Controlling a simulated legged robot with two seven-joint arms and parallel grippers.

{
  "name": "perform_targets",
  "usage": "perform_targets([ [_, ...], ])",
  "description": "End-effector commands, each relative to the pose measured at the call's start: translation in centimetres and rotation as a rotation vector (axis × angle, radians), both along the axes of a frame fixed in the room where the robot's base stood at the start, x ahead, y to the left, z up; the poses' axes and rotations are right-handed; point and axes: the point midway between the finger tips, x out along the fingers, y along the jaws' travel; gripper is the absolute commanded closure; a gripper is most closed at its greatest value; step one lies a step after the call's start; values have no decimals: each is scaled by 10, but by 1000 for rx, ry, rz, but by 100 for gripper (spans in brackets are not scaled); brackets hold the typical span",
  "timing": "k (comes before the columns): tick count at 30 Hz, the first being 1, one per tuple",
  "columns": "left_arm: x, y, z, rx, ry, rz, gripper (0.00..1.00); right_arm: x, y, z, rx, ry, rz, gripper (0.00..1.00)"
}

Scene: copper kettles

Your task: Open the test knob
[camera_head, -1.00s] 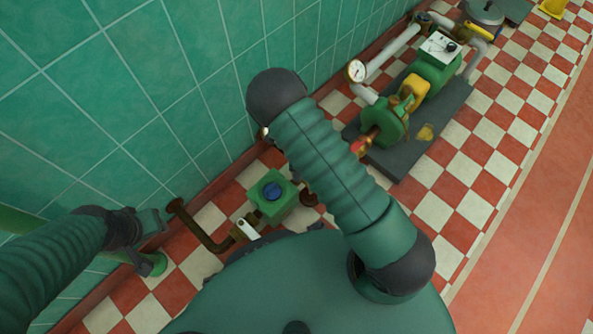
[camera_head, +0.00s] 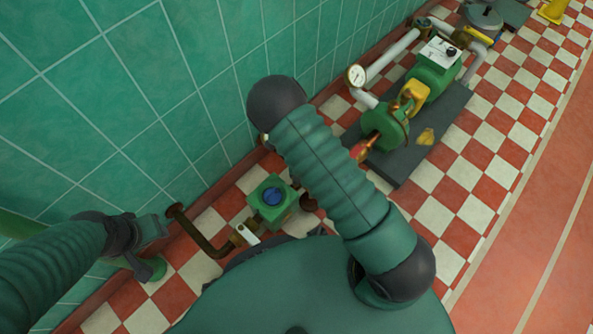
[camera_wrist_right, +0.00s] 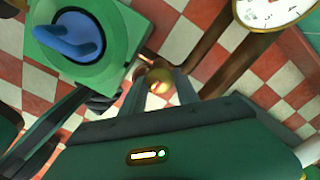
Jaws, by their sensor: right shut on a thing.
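In the right wrist view, the two fingers of my right gripper (camera_wrist_right: 160,92) are on either side of a small round brass knob (camera_wrist_right: 160,78), shut on it. A copper-brown pipe (camera_wrist_right: 222,68) runs just beyond it. A green box (camera_wrist_right: 125,25) with a blue knob (camera_wrist_right: 75,38) is at the upper left of that view, apart from the fingertips. In the head view the blue knob (camera_head: 272,195) sits on top of the green box (camera_head: 285,212); my right gripper is hidden there. My left gripper (camera_head: 158,228) is near the wall, away from the box; its jaw opening is unclear.
A brown pipe (camera_head: 205,243) with a white-handled valve (camera_head: 246,235) runs left of the box. A green pump (camera_head: 385,125) with a yellow part stands on a dark base at the upper right. The tiled wall is close behind. A white-faced gauge (camera_wrist_right: 268,8) tops the wrist view.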

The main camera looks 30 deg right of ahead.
Motion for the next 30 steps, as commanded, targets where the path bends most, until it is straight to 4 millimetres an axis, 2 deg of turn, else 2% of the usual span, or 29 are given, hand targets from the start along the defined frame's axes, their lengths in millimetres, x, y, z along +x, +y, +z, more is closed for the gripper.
perform_targets([
  [11,0,0,16,0,0,0,64,0,-1,3,0,-1,146,100],
  [30,0,0,61,0,0,0,64,1,-1,4,-1,-1,736,100],
])
